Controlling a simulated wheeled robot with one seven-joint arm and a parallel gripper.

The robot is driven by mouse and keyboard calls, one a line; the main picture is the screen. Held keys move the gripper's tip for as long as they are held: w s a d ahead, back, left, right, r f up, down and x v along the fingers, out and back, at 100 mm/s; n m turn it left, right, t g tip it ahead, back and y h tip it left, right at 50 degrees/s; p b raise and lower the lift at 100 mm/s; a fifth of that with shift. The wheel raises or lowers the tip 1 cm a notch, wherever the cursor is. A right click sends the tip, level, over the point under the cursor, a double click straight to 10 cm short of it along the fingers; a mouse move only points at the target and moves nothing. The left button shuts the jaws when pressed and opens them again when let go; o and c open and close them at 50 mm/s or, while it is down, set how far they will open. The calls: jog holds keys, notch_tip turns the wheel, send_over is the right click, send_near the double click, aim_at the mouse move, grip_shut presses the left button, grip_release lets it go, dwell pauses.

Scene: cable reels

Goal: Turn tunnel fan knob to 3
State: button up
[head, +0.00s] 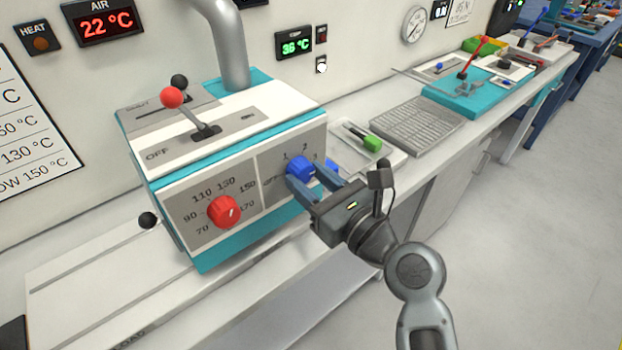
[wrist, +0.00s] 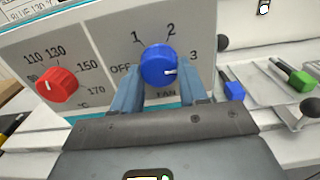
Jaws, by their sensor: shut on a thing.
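The blue fan knob (head: 299,165) is on the right part of the front panel of a teal and white machine (head: 222,190). In the wrist view the knob (wrist: 157,62) has OFF, 1, 2 and 3 printed around it. Its white mark points right, on the side of the 3 and slightly below that number. My gripper (head: 314,179) is shut on the knob, with one blue-grey finger on each side; it also shows in the wrist view (wrist: 158,90). The fingers hide the lower sides of the knob.
A red temperature knob (head: 223,211) is left of the fan knob on the same panel. A red-balled lever (head: 172,98) stands on top of the machine. A tray with a green-handled tool (head: 362,137) and a grey grate (head: 417,124) lie to the right.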

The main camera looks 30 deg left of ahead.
jog(key=shift+f, duration=0.1)
jog(key=o, duration=1.1)
jog(key=shift+c, duration=0.2)
jog(key=shift+d, duration=0.1)
jog(key=b+v, duration=0.1)
jog(key=v, duration=0.6)
jog(key=shift+s+d, duration=0.15)
jog(key=shift+d, duration=0.15)
